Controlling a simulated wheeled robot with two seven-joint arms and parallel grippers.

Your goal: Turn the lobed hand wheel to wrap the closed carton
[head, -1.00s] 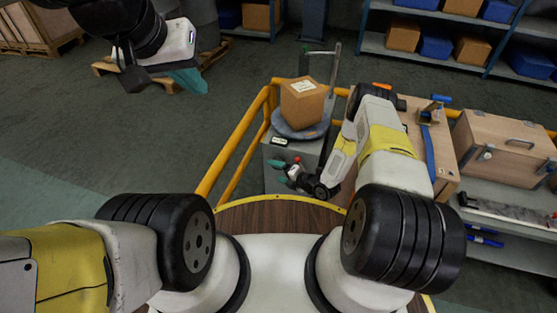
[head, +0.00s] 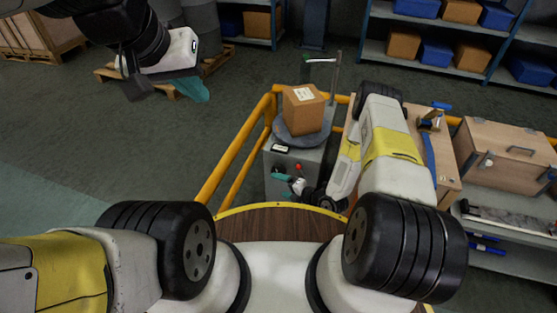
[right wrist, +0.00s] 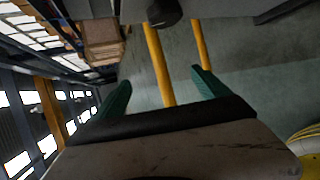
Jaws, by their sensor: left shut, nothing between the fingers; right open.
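The closed brown carton (head: 306,116) with a white label stands on the round grey turntable (head: 285,139) on top of a grey cabinet. My right gripper (head: 285,178) is at the cabinet's front, below the turntable, its teal fingers pointing left. In the right wrist view its fingers (right wrist: 160,82) are spread with nothing between them. A dark rounded knob (right wrist: 164,12), perhaps the lobed hand wheel, shows beyond the fingertips, apart from them. I cannot make out the hand wheel in the head view. My left gripper (head: 196,90) is shut and empty, high over the floor at upper left.
Yellow guard rails (head: 232,147) run left of and behind the cabinet. A red button (head: 298,166) is on the cabinet front. A wooden case (head: 505,150) stands on a bench at right. Shelves with boxes and blue bins (head: 437,52) are behind.

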